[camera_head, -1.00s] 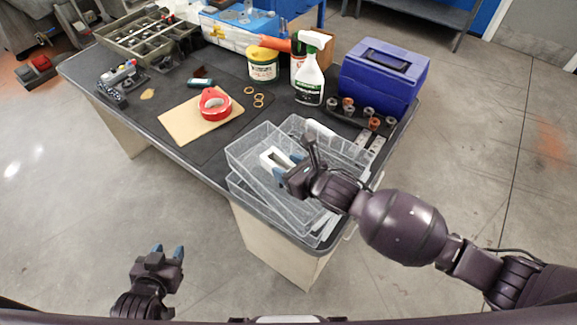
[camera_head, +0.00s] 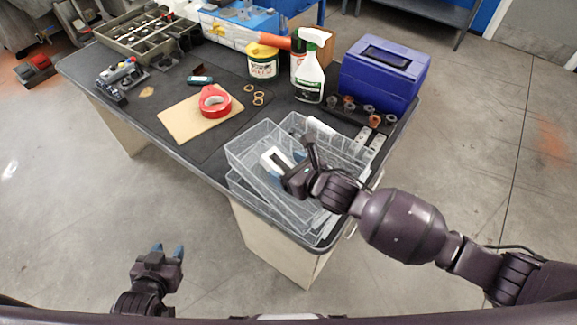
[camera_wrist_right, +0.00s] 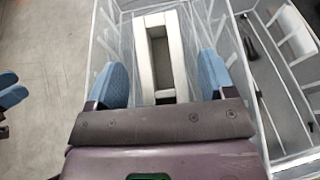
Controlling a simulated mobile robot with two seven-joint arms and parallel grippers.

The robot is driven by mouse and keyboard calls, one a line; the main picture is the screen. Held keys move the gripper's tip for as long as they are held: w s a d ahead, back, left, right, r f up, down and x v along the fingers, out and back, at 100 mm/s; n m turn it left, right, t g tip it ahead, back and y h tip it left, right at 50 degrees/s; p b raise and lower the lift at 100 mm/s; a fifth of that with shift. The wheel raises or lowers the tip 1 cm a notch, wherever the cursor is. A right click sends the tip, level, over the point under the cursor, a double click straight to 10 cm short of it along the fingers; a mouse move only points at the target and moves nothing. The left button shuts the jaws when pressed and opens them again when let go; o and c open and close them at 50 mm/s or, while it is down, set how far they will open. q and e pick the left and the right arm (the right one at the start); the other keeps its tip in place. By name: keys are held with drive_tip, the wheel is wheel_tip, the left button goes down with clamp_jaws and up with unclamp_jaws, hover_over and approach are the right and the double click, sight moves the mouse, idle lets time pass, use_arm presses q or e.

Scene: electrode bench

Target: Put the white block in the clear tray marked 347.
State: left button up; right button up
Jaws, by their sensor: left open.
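The white block (camera_head: 268,162) is a hollow, frame-like rectangle in or over the near-left clear tray (camera_head: 240,150). My right gripper (camera_head: 284,168) is right at it. In the right wrist view, the white block (camera_wrist_right: 145,60) lies between the two blue fingertips of my right gripper (camera_wrist_right: 164,75), with narrow gaps on both sides. The fingers look apart, not pressed on it. A second clear tray (camera_head: 292,119) stands beside it to the right, partly hidden by my arm. I cannot read a 347 mark on any tray. My left gripper (camera_head: 169,252) is open and empty, away from the table.
Another clear tray (camera_head: 238,186) shows beneath the near-left one, which sits tilted. A spray bottle (camera_head: 310,75), a blue case (camera_head: 383,75) and a row of small fittings stand behind. Red tape (camera_head: 214,101) lies on a tan board to the left.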

drive_tip(key=shift+r, duration=0.3)
drive_tip(key=v, duration=1.2)
drive_tip(key=shift+r+p, duration=0.35)
drive_tip(key=shift+p, duration=0.05)
